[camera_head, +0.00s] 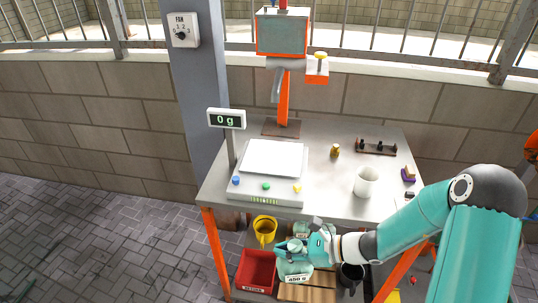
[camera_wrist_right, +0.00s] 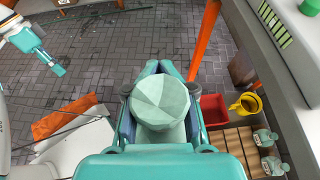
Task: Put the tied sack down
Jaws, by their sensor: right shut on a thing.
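A pale green sack (camera_head: 296,267) with a "450 g" label hangs in my right gripper (camera_head: 283,250), below the tabletop in the head view. In the right wrist view the held sack (camera_wrist_right: 163,103) sits between the fingers, its faceted top facing the camera. The head view does not show clearly whether its bottom touches the wooden slats (camera_head: 307,293). Two smaller green sacks (camera_wrist_right: 265,137) stand on the slats in the right wrist view. My left gripper (camera_wrist_right: 48,60) shows at the upper left there; its opening is unclear.
A red bin (camera_head: 257,272) and a yellow bucket (camera_head: 264,228) are left of the held sack; a dark mug (camera_head: 351,272) is at its right. The metal table (camera_head: 325,180) above bears a scale (camera_head: 270,170) reading 0 g and a white cup (camera_head: 366,181).

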